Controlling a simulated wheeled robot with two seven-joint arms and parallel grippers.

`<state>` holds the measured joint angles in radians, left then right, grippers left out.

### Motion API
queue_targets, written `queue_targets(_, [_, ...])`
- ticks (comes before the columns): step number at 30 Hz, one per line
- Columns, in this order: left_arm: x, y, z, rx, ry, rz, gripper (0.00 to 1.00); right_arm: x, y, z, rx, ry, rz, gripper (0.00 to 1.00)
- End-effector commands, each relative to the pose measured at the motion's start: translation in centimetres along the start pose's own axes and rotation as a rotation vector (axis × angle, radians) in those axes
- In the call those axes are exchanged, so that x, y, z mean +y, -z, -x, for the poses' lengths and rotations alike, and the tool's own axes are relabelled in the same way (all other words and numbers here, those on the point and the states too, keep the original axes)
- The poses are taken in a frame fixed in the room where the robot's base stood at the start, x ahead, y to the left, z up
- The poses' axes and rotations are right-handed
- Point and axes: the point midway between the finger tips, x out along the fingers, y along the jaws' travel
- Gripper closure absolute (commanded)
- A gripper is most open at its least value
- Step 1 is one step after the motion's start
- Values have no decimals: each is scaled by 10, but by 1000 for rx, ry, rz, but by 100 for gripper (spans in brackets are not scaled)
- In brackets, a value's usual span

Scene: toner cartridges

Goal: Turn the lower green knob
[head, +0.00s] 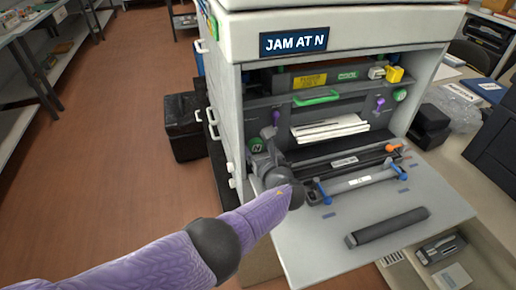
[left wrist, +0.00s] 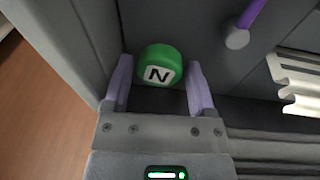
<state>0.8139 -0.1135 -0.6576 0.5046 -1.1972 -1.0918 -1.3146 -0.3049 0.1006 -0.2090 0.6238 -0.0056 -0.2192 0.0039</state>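The lower green knob (head: 256,145) sits low on the left of the printer's open bay. In the left wrist view the green knob (left wrist: 159,66) is round, with a white patch bearing a black N. My left gripper (left wrist: 160,80) is open, with one purple finger on each side of the knob. Narrow gaps seem to show between fingers and knob; I cannot tell how far the fingers reach along it. In the head view my left gripper (head: 268,142) partly covers the bay beside the knob. My right gripper is not in view.
The printer (head: 340,35) displays "JAM AT N". Another green knob (head: 400,95) is at the bay's upper right, and a green handle (head: 316,96) is above white paper (head: 330,129). The lowered door (head: 400,250) bears a dark cartridge (head: 387,228). Purple levers flank the paper.

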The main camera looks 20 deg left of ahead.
Motion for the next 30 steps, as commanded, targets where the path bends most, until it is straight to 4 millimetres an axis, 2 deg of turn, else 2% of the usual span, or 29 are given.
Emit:
queue_targets(2, [0, -3, 7, 0, 0, 0, 28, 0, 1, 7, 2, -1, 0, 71])
queue_targets(8, [0, -8, 56, 2, 3, 0, 28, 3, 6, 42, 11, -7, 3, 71])
queue_targets(13, [0, -3, 90, 2, 2, -1, 28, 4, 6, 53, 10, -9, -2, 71])
queue_targets(18, [0, 0, 100, 2, 0, 0, 28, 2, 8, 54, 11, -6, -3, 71])
queue_targets(30, [0, 1, 99, 1, 0, 0, 28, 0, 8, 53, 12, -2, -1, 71])
